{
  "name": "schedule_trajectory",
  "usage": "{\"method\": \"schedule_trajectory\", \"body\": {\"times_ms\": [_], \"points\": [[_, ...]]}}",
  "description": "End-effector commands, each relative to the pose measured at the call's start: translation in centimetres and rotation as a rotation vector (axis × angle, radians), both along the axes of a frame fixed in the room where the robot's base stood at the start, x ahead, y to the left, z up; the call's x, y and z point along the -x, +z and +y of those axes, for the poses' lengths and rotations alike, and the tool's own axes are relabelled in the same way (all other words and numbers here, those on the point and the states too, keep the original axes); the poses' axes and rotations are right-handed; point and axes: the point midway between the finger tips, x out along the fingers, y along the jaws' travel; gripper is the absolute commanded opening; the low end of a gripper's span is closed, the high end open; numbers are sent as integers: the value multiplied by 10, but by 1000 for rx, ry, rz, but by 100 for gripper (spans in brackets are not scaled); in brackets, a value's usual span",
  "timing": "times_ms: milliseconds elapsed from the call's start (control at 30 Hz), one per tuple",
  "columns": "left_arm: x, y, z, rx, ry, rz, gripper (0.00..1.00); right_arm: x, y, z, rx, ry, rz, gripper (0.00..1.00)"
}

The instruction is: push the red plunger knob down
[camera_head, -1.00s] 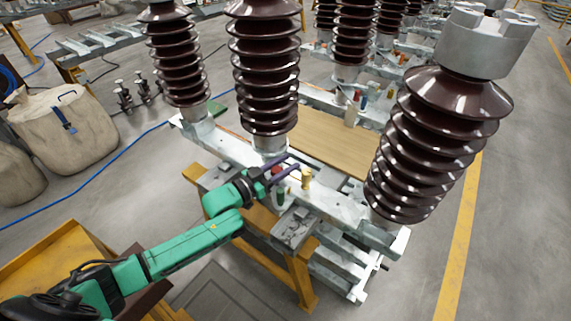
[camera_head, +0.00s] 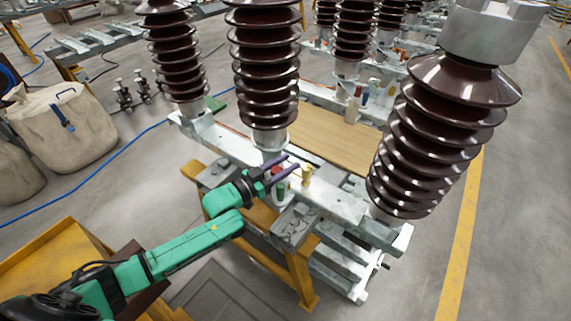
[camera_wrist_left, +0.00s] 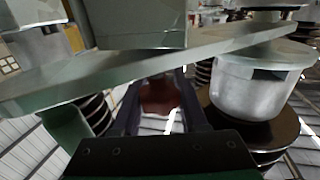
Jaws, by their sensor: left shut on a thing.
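The red plunger knob (camera_head: 276,170) shows as a small red patch at my left gripper (camera_head: 284,168), above the steel beam. My left gripper has dark purple fingers and is shut on the knob. In the left wrist view, a dark red rounded shape (camera_wrist_left: 158,97) lies between the two fingers. The knob is partly hidden by the fingers, and how far down it stands cannot be told. My right gripper is not in view.
Tall brown ribbed insulators (camera_head: 262,75) rise behind the gripper, and another (camera_head: 435,130) stands to the right. A yellow piece (camera_head: 306,175) and a small green piece (camera_head: 281,193) are close by. A wooden board (camera_head: 325,138) lies behind the beam.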

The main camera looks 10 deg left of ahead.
Motion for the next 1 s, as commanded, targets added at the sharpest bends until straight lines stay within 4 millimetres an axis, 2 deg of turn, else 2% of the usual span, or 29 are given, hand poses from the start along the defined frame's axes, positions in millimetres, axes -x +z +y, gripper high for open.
{"method": "schedule_trajectory", "body": {"times_ms": [33,200,233,300,667,767,1000], "points": [[1,-7,0,-6,1,10,0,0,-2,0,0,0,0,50],[2,-7,0,-8,0,15,0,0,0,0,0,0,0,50],[2,-7,0,-8,0,16,46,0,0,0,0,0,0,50],[2,-7,0,-8,0,15,73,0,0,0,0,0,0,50],[3,-5,2,-6,1,11,73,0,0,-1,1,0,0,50],[11,-6,8,-7,1,12,73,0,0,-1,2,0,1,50],[46,-6,34,-6,0,15,73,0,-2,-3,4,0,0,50]]}}
